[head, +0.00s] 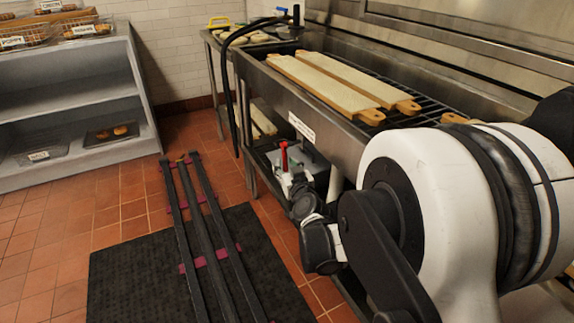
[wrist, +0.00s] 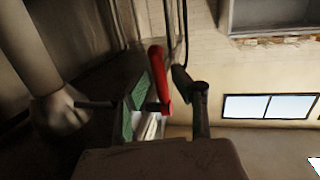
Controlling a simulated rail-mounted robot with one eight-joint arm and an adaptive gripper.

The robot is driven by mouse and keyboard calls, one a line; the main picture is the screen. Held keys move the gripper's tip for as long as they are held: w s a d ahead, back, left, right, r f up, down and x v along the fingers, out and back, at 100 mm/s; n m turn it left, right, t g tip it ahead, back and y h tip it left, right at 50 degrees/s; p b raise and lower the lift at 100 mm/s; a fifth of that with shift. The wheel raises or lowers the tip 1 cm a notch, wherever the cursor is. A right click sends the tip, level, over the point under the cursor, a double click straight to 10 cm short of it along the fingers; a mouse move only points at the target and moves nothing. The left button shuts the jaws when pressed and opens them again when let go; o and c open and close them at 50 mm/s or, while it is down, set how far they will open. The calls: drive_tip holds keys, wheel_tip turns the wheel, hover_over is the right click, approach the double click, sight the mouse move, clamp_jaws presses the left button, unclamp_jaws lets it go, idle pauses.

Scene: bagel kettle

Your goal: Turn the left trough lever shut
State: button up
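The red lever (head: 284,157) stands upright below the front of the steel trough (head: 320,135) in the head view. In the wrist view the red lever (wrist: 158,78) rises between the two fingers of my gripper (wrist: 162,88). A finger with green pads is on its left and a dark finger on its right. The fingers are spread; whether either touches the lever cannot be told. In the head view my gripper (head: 296,187) is just below the red handle, small and partly hidden by my own wrist. The lever's base is mostly hidden.
Long boards (head: 335,85) lie on the trough's rack, with their handles near its front edge. A dark hose (head: 228,80) hangs at the trough's far end. A grey shelf (head: 75,100) with baskets stands at left. The black floor mat (head: 130,275) is clear beside my rails.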

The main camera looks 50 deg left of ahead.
drive_tip(key=shift+o, duration=0.5)
drive_tip(key=shift+d, duration=0.1)
drive_tip(key=v, duration=1.2)
drive_tip(key=shift+f, duration=0.1)
